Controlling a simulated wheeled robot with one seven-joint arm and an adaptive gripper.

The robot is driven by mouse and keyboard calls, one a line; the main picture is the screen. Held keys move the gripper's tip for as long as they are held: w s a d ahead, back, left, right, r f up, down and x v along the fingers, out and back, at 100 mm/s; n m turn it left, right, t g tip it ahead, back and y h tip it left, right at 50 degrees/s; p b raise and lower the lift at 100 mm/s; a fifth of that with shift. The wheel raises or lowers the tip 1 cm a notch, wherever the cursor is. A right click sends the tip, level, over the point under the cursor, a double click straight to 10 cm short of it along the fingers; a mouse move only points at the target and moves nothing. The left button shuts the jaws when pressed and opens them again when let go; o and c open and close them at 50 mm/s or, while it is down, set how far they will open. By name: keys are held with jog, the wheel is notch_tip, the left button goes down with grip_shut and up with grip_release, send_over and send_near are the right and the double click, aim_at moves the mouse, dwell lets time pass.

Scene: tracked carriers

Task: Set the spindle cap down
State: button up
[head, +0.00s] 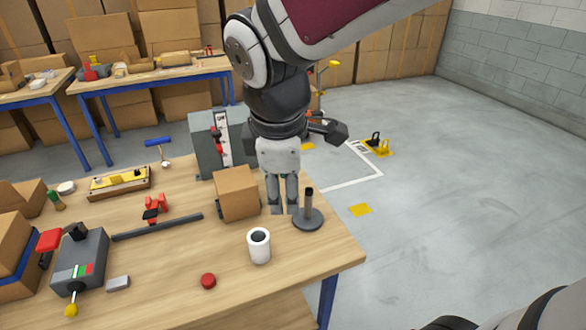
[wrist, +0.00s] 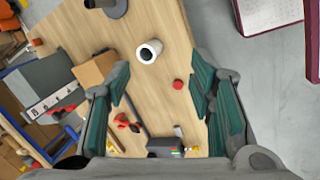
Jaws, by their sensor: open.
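A small round red piece (head: 208,281), which looks like the spindle cap, lies on the wooden table near its front edge. It also shows in the wrist view (wrist: 178,84), between my fingers in the picture but clear of them. A dark spindle (head: 308,217) with an upright post on a round base stands near the table's right edge, its post bare. A white hollow cylinder (head: 259,246) stands upright between the spindle and the red piece. My gripper (head: 283,208) is open and empty, pointing down beside the spindle. Its height above the table is hard to tell.
A cardboard box (head: 238,193) is just left of my gripper, with a grey lever panel (head: 205,145) behind. A dark bar (head: 157,227), red clamp (head: 154,207) and grey control box (head: 80,262) are farther left. Bare tabletop surrounds the red piece.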

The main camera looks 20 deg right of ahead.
jog(key=s+d+r+m+t+y, duration=0.1)
jog(key=s+d+r+m, duration=0.2)
jog(key=s+m, duration=0.8)
jog(key=shift+d+m+t+y, duration=0.2)
jog(key=shift+m+t+y, duration=0.15)
jog(key=shift+m, duration=0.65)
